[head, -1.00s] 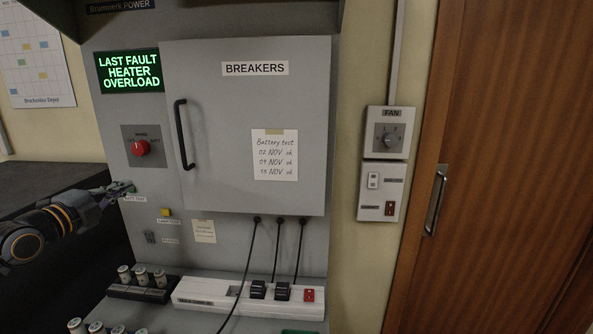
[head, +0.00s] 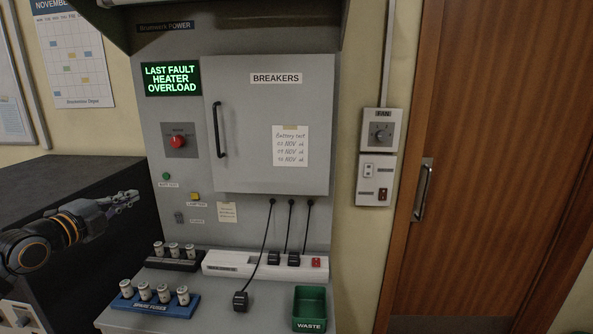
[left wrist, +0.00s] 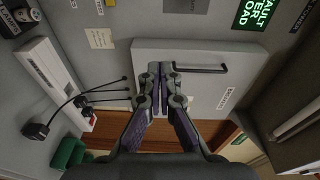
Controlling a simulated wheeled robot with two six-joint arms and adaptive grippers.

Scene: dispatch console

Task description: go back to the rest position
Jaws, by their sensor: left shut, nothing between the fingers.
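My left gripper (head: 128,198) is shut and empty. In the head view it is left of the grey console cabinet (head: 250,215), above the black counter, apart from the panel. In the left wrist view its closed fingers (left wrist: 160,72) show in the middle, in front of the closed breaker door (left wrist: 205,58). The door, labelled BREAKERS, also shows in the head view (head: 255,120). A green button (head: 166,176) over a small label is on the panel to the right of my left gripper. My right gripper is not in view.
The console shelf holds a blue fuse tray (head: 170,308), a black fuse rack (head: 172,264), a white power strip (head: 225,264) and a green waste bin (head: 309,322). A loose black plug (head: 240,300) lies on it. The black counter (head: 40,190) is clear at left. A wooden door (head: 480,150) is at right.

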